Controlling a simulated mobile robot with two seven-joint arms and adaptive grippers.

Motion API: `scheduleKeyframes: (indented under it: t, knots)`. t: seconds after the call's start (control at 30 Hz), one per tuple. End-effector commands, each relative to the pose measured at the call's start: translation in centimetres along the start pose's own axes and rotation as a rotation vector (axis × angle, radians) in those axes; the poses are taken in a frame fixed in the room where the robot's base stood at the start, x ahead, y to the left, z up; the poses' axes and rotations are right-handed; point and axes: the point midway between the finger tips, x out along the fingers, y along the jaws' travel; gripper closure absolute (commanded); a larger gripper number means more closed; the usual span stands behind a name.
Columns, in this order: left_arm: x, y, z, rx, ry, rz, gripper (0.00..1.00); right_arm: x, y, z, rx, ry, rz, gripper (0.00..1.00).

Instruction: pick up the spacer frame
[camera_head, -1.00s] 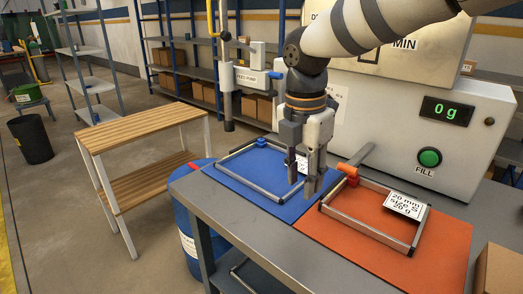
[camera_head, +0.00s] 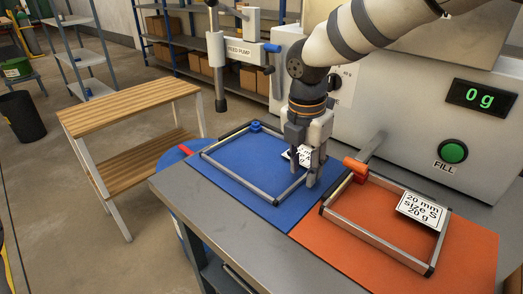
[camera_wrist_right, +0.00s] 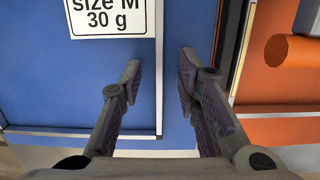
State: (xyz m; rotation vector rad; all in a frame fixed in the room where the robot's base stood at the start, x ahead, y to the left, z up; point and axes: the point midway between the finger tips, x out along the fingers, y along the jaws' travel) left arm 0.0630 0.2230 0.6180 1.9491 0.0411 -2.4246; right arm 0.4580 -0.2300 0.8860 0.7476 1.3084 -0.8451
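A grey spacer frame (camera_head: 238,180) lies flat on the blue mat (camera_head: 232,187), with a blue fitting at its far corner. A second frame (camera_head: 376,240) lies on the orange mat (camera_head: 335,250), beside a card reading 20 mm, size S, 20 g. My right gripper (camera_head: 304,168) points down at the right side of the blue-mat frame. In the right wrist view the gripper (camera_wrist_right: 159,72) is open, with the frame's side bar (camera_wrist_right: 159,105) appearing between its fingers. Whether the fingers touch the bar cannot be told. My left gripper is not in view.
A card reading size M, 30 g (camera_wrist_right: 109,17) lies inside the blue-mat frame. The grey machine (camera_head: 410,130) with a 0 g display stands behind the bench (camera_head: 215,220). An orange cylinder (camera_wrist_right: 290,50) is right of the gripper. A wooden-topped rack (camera_head: 130,105) stands left.

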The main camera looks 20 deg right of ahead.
Motion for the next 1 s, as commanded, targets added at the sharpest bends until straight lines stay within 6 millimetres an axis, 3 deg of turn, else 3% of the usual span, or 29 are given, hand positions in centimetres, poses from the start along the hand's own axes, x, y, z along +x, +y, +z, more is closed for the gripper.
scheduleKeyframes:
  t: [0.1,0.3,0.43,0.83,1.0]
  knots:
    - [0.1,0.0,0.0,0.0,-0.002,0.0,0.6,1.0,0.0,0.0,0.0,0.0,0.0,0.7]
    - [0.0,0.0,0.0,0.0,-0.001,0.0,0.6,0.9,0.0,0.0,0.0,0.0,0.002,0.72]
    - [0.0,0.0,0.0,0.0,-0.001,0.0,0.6,0.9,0.0,0.0,0.0,0.0,0.002,1.0]
    - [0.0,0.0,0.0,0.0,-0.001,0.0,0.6,0.8,0.0,0.0,0.0,-0.001,0.002,1.0]
    - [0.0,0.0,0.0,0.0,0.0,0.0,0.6,-1.2,0.1,0.3,0.0,-0.002,0.005,1.0]
